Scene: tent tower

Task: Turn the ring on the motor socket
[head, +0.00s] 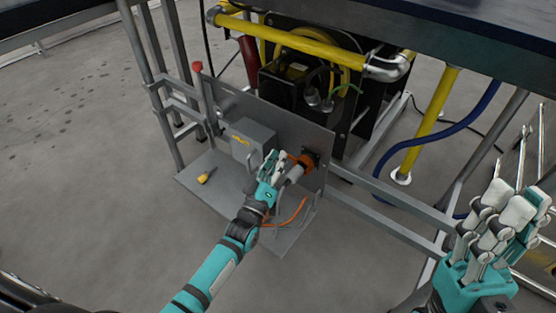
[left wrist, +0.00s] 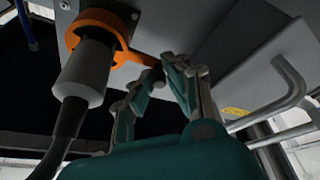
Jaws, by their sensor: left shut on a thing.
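The orange ring (head: 307,160) sits on the motor socket (head: 313,152) on the upright grey panel. In the left wrist view the ring (left wrist: 119,30) goes around the top of a pale grey plug (left wrist: 85,76), and its orange lever (left wrist: 140,58) reaches right. The plug's dark cable hangs down. My left gripper (head: 272,160) is beside the socket, to its left. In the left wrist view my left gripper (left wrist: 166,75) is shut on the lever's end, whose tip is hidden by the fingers. My right gripper (head: 507,208) is raised at the right, open and empty, far from the ring.
A grey box (head: 252,143) with a wire handle is on the panel, left of the socket. A yellow object (head: 206,175) and an orange cable (head: 296,215) lie on the grey base plate. Yellow pipes (head: 300,44) and a table edge are above; a blue hose (head: 435,133) is right.

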